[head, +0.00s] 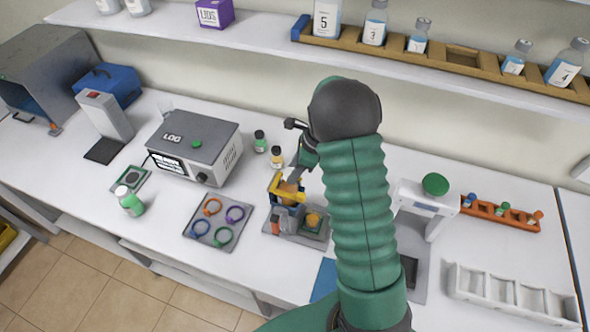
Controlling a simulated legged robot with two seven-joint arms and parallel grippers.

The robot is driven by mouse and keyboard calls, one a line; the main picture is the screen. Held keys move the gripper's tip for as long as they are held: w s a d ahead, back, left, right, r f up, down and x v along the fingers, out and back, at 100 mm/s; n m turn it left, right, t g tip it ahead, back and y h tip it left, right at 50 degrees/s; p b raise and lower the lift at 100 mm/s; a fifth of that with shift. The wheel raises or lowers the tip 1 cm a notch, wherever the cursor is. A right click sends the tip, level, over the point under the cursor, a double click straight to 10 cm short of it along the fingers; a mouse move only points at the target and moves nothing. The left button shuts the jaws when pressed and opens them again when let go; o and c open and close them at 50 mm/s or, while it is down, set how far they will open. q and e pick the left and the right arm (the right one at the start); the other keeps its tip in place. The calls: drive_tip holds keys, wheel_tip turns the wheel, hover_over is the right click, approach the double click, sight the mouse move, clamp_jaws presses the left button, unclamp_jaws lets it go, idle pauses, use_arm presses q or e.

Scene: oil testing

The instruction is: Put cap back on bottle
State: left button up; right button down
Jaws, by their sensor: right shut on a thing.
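My right gripper (293,176) reaches down from the arm at the picture's middle and is shut on a small orange-brown thing (288,188). That thing is at the top of a grey device with yellow parts (274,186); its shape is mostly hidden, and I cannot tell whether it is a cap. A small yellow-labelled bottle (277,158) and a small green bottle (259,142) stand behind, both with dark tops. A green bottle with a white top (131,203) stands upright at the front left. I cannot tell which bottle lacks its cap. My left gripper is out of view.
A grey LOG box (204,137) stands left of the gripper. A tray with coloured rings (217,221) lies at the front. A white stand with a green knob (429,193), an orange rack (501,214) and a white rack (510,293) are at right. A shelf (250,30) runs above.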

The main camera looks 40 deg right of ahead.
drive_tip(key=shift+w+a, duration=0.15)
drive_tip(key=shift+a, duration=0.35)
drive_tip(key=shift+a+r, duration=0.15)
drive_tip(key=shift+s+d, duration=0.3)
drive_tip(key=shift+d, duration=0.25)
drive_tip(key=shift+a, duration=0.55)
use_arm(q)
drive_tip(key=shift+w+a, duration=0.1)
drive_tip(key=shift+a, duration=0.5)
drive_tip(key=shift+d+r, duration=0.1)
use_arm(e)
drive_tip(key=shift+a, duration=0.1)
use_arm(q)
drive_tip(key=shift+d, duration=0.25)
use_arm(e)
drive_tip(key=shift+d+f, duration=0.2)
use_arm(q)
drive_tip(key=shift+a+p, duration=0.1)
drive_tip(key=shift+p, duration=0.2)
use_arm(e)
drive_tip(key=shift+a+r, duration=0.1)
drive_tip(key=shift+a, duration=0.1)
